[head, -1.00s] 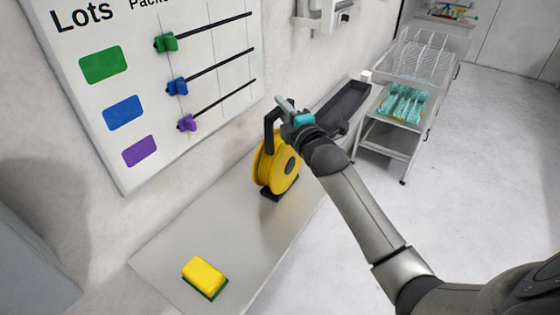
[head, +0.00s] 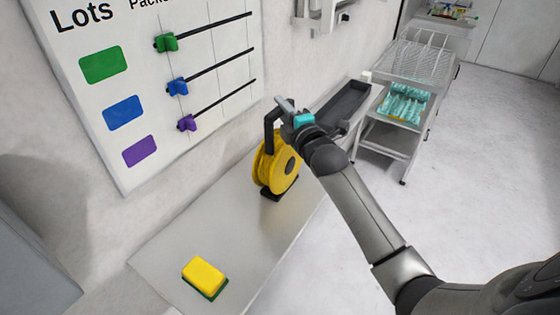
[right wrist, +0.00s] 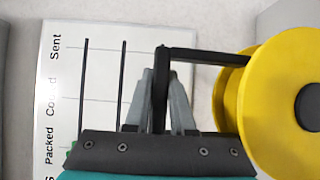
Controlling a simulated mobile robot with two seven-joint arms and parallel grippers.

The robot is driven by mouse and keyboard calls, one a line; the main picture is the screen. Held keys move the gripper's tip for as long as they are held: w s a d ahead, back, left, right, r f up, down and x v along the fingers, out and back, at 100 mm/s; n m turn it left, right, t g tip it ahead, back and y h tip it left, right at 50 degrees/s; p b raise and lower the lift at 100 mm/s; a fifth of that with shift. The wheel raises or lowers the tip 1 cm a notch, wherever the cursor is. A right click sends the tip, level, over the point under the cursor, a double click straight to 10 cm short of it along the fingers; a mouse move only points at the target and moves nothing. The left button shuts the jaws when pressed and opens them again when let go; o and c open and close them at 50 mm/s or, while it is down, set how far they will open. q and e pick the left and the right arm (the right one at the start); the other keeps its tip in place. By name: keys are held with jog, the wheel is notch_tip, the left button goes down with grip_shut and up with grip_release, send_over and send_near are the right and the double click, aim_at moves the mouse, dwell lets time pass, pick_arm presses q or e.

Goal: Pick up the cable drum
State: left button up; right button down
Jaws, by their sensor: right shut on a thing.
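The cable drum (head: 277,172) is yellow with a dark hub, a dark base and a black handle. It stands upright over the grey table (head: 213,235) near the wall; I cannot tell whether its base touches the table. My right gripper (head: 284,106) is at the top of the handle. In the right wrist view, the two grey fingers of the gripper (right wrist: 160,88) are shut on the black handle, with the yellow drum (right wrist: 258,112) to the right. My left gripper is not in view.
A yellow and green sponge (head: 205,276) lies at the table's near end. A dark tray (head: 342,104) is at the far end. A wall board (head: 205,60) with coloured sliders hangs beside the table. A cart (head: 385,138) with teal packs stands beyond. The floor at right is clear.

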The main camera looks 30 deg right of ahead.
jog(key=shift+r, duration=0.25)
